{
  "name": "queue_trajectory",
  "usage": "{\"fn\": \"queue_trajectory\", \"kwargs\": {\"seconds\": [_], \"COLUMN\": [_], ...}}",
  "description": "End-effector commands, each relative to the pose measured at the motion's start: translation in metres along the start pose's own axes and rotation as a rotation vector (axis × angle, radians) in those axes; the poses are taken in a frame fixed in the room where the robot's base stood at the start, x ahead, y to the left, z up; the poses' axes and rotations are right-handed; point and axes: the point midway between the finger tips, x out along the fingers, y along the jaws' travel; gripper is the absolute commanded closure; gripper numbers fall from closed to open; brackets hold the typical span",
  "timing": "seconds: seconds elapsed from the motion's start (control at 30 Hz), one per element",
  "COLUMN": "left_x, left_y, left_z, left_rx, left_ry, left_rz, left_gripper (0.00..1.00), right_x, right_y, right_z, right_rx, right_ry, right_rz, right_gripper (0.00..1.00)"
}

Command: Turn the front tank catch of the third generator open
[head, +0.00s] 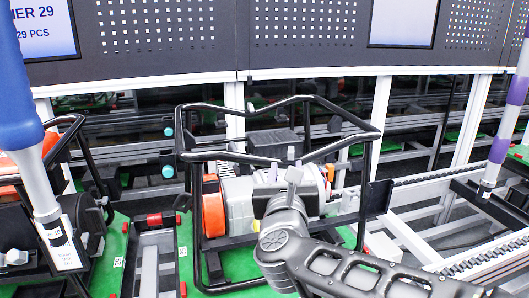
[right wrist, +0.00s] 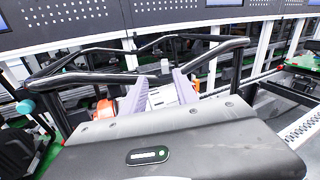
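A generator with a black tube frame (head: 340,141), an orange end (head: 213,206) and a pale grey body (head: 238,203) stands in the middle of the head view. My right gripper (head: 283,166) is in front of its body, at the height of the upper part. In the right wrist view, the two purple-grey fingers of my right gripper (right wrist: 160,78) stand apart inside the tube frame (right wrist: 75,78), with pale and orange generator parts (right wrist: 163,96) showing between and beside them. I cannot make out the tank catch; the gripper hides part of the body. My left gripper is not in view.
Another generator frame (head: 82,150) stands at the left, behind a blue and white hanging tool (head: 18,90). A purple-striped pole (head: 505,120) and conveyor rails (head: 440,185) are at the right. A perforated panel with screens (head: 200,50) spans the back.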

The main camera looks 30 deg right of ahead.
Motion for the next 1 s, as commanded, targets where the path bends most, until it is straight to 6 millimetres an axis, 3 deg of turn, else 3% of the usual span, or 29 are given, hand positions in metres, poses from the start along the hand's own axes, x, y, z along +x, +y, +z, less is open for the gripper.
{"fn": "queue_trajectory", "kwargs": {"seconds": [0.2, 0.63, 1.0], "left_x": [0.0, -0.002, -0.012], "left_y": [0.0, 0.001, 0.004], "left_z": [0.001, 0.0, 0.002], "left_rx": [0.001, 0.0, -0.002], "left_ry": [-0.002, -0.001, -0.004], "left_rz": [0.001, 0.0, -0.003], "left_gripper": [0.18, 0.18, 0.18], "right_x": [0.0, 0.005, 0.057], "right_y": [-0.003, -0.002, -0.003], "right_z": [0.0, 0.001, 0.001], "right_rx": [0.11, 0.113, 0.11], "right_ry": [-0.001, 0.0, 0.003], "right_rz": [-0.011, -0.01, -0.01], "right_gripper": [0.65, 0.65, 0.65]}}
